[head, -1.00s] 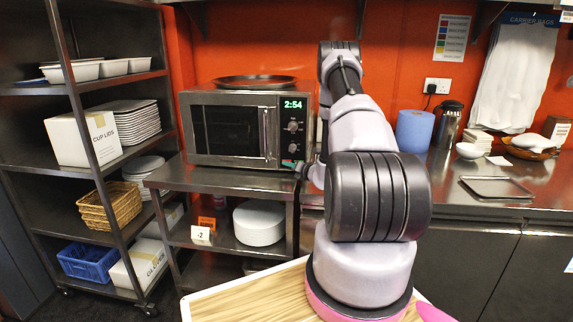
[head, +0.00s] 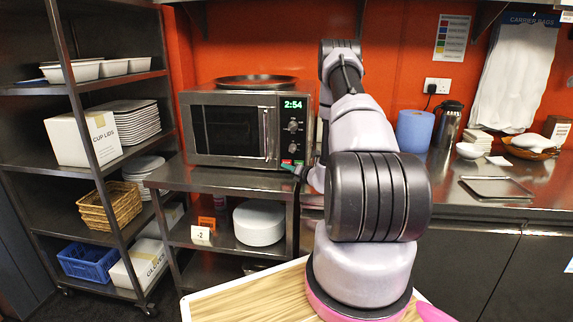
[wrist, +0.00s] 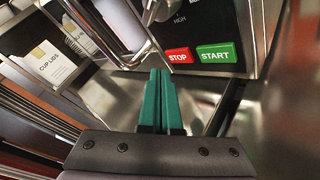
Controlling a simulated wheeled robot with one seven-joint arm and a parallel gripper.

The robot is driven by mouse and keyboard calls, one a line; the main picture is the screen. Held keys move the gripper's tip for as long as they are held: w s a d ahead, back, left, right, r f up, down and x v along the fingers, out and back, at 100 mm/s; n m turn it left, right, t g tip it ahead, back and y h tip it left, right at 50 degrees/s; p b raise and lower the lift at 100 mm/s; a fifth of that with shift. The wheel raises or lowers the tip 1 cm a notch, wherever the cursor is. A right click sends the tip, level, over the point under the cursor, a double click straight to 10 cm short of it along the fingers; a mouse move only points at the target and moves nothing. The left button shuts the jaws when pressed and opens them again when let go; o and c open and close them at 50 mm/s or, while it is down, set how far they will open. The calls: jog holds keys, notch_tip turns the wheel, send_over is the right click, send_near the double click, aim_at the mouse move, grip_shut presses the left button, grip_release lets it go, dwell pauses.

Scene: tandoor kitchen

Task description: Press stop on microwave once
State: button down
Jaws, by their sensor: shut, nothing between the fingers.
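The microwave (head: 235,128) stands on a steel shelf unit, its door closed and its display (head: 292,104) reading 2:54. The red STOP button (wrist: 178,55) and the green START button (wrist: 215,53) sit side by side low on its control panel. STOP also shows small in the head view (head: 286,162). My gripper (wrist: 160,71) is shut and empty, its green fingers pointing at the lower panel. In the wrist view the fingertips are just left of and below STOP; I cannot tell whether they touch the microwave. In the head view my arm hides part of the gripper.
The microwave's vertical door handle (wrist: 122,40) is close to the left of the fingers. A dark pan (head: 255,81) lies on top of the microwave. A steel rack (head: 95,170) stands on the left, and a counter (head: 440,190) runs to the right.

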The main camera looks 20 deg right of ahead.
jog(key=shift+s+a, duration=0.6)
jog(key=shift+s, duration=0.25)
jog(key=shift+s+a, duration=0.55)
jog(key=shift+s, duration=0.25)
jog(key=shift+r, duration=0.1)
jog(key=a+r+n+g+y, duration=0.3)
jog(key=a+r+n+y, duration=0.6)
jog(key=a+r, duration=0.55)
jog(key=s+a+r+n+g, duration=0.7)
jog(key=s+a+r+n, duration=0.2)
jog(key=s+r+n, duration=0.3)
jog(key=s+a+r+n+g+h, duration=0.1)
jog(key=s+r+n+g+h, duration=0.15)
jog(key=s+n, duration=0.35)
jog(key=s+r+n+g+h, duration=0.1)
jog(key=s+r+n+h, duration=0.2)
jog(key=s, duration=0.5)
jog(key=s+d+r+n+t+h, duration=0.4)
jog(key=s+d+r+n, duration=0.2)
jog(key=s+n, duration=0.1)
jog(key=shift+s+d+r+t+h, duration=0.25)
jog(key=shift+s+r+t+h, duration=0.15)
jog(key=shift+s, duration=0.3)
